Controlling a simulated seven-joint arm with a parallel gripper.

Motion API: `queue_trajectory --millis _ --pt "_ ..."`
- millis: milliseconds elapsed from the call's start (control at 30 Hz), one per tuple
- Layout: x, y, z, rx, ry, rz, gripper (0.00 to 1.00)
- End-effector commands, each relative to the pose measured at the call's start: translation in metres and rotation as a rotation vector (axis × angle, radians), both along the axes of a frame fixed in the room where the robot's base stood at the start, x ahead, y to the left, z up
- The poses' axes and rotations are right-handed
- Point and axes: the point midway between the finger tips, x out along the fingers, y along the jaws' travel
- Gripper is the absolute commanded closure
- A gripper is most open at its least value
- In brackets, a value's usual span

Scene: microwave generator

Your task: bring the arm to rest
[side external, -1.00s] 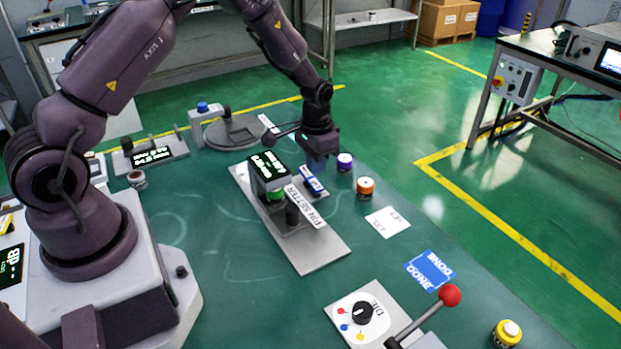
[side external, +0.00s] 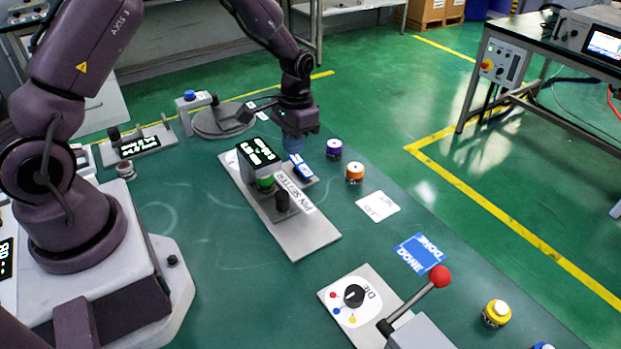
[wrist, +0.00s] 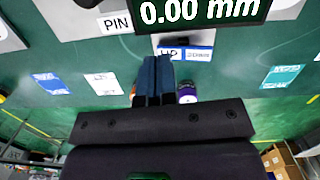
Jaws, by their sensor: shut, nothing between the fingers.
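My gripper (side external: 294,142) points down just above the green table, behind the pin setter (side external: 285,205). In the wrist view its two blue fingers (wrist: 154,78) are pressed together with nothing between them. The pin setter's display (wrist: 200,12) reads 0.00 mm in the wrist view.
A white card (side external: 378,206) and a blue DONE mat (side external: 421,253) lie flat to the right. The die panel (side external: 353,297), a red-knobbed lever (side external: 439,276) and a yellow piece (side external: 497,313) are at the front. A round grey plate (side external: 222,122) lies behind left.

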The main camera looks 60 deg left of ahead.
Motion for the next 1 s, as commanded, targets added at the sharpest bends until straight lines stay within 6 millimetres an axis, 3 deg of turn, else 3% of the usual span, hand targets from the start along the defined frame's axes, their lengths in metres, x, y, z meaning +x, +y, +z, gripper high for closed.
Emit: queue_trajectory --millis 267,500,800,1000 --pt "-0.05 -0.028 0.095 0.017 -0.052 0.033 1.0" --pt "-0.109 -0.054 0.17 0.033 -0.176 0.03 1.0" --pt "-0.179 -0.079 0.223 0.037 -0.397 -0.009 1.0" --pt "-0.199 -0.087 0.245 0.035 -0.538 -0.041 1.0"
